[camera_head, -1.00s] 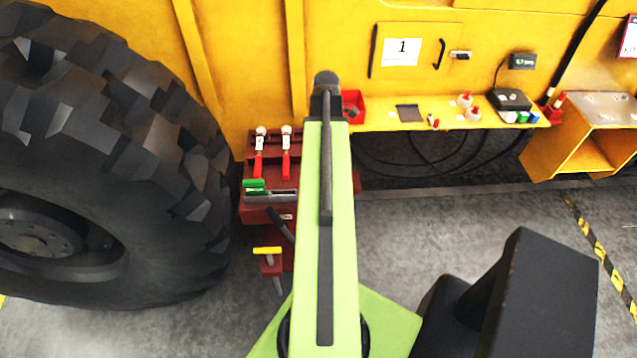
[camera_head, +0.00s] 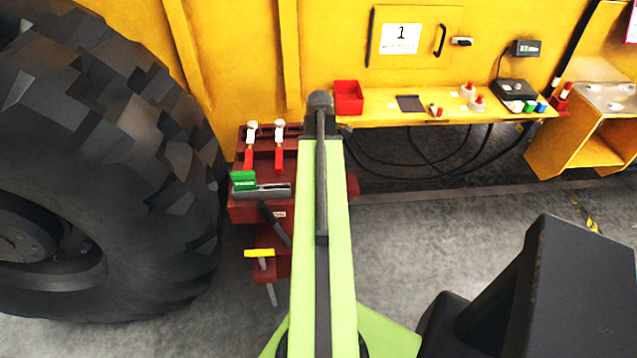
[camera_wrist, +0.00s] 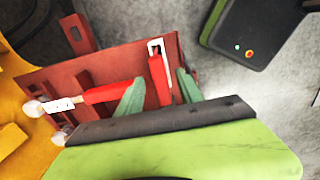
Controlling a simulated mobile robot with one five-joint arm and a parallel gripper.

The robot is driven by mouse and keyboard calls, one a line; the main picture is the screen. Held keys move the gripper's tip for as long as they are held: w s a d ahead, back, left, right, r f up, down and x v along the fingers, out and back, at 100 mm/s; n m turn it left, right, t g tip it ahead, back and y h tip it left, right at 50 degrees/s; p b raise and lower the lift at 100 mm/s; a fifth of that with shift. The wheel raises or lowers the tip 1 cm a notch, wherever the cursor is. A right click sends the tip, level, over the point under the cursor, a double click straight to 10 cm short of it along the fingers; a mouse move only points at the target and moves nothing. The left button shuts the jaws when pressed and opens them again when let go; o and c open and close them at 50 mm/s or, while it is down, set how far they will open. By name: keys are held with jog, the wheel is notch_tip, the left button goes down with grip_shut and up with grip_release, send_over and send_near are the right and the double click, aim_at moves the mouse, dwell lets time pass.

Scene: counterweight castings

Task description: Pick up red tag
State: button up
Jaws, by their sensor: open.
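In the wrist view, a flat red piece with a white-edged end, likely the red tag (camera_wrist: 160,78), lies over the dark red bench (camera_wrist: 60,75). My gripper (camera_wrist: 160,92) is open, its two green fingers on either side of this piece in the picture. I cannot tell the height gap or any contact. In the head view my arm covers that spot and my gripper. Two red-handled items with white labels, one at the left (camera_head: 249,155) and one at the right (camera_head: 280,155), lie on the bench top; one also shows in the wrist view (camera_wrist: 100,95).
A green block (camera_head: 243,180) sits on a grey bar at the bench's near edge. A yellow-topped tool (camera_head: 259,253) is below. A huge tyre (camera_head: 130,150) stands close left. A yellow shelf (camera_head: 440,118) and red bin (camera_head: 348,97) are behind right.

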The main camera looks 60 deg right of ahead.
notch_tip(320, 180, down, 4)
jog(key=b, duration=0.3)
jog(key=shift+f, duration=0.2)
jog(key=shift+r, duration=0.2)
grip_shut()
jog(key=shift+a, duration=0.1)
